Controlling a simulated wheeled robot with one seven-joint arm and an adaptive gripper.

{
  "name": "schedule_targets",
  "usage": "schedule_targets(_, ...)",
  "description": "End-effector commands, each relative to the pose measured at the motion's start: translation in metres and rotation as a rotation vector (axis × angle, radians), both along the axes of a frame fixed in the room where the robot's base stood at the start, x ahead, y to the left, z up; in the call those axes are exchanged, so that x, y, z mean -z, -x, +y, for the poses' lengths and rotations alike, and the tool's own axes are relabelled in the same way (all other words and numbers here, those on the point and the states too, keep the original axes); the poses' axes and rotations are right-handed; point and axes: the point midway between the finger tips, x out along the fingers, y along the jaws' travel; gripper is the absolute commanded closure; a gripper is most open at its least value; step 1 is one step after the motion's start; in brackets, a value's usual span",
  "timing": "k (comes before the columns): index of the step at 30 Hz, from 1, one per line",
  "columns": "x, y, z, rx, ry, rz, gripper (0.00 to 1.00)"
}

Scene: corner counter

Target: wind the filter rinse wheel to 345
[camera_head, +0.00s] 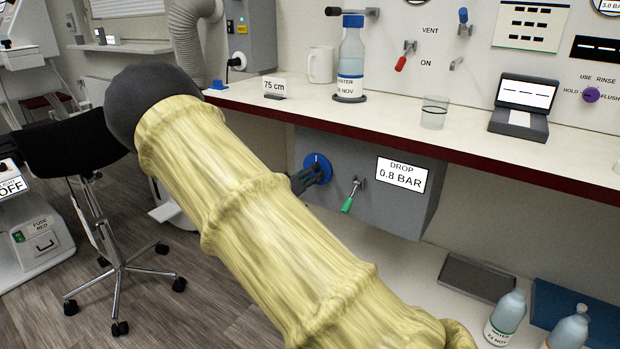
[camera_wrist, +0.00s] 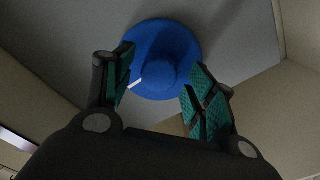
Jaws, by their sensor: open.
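A round blue wheel (camera_head: 319,164) sits on the front of a grey box (camera_head: 385,215) under the counter. In the wrist view the blue wheel (camera_wrist: 165,55) shows a raised round hub and a white mark pointing to the lower left. My gripper (camera_wrist: 158,92) is open, with one green-padded finger on each side of the hub. I cannot tell whether the pads touch it. In the head view my gripper (camera_head: 301,181) is at the wheel, mostly hidden behind my yellow-sleeved arm. No numbers are readable around the wheel.
A green-handled lever (camera_head: 350,197) and a "DROP 0.8 BAR" sign (camera_head: 402,174) are just right of the wheel. The counter edge (camera_head: 430,146) overhangs above. Bottles (camera_head: 504,316) stand on the shelf at lower right. A black stool (camera_head: 95,150) is at left.

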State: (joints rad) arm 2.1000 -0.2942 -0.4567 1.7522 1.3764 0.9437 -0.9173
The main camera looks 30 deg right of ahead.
Motion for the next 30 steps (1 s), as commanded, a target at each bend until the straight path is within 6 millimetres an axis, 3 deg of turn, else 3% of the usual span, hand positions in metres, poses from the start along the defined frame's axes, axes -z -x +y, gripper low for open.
schedule_targets(11,-0.0002,-0.0019,-0.0045,0.000,0.000,0.000,0.44)
schedule_targets(19,-0.0002,-0.0020,-0.0041,0.000,0.000,-0.001,0.89)
schedule_targets(30,-0.0010,-0.0020,-0.0039,0.000,-0.018,-0.044,0.89)
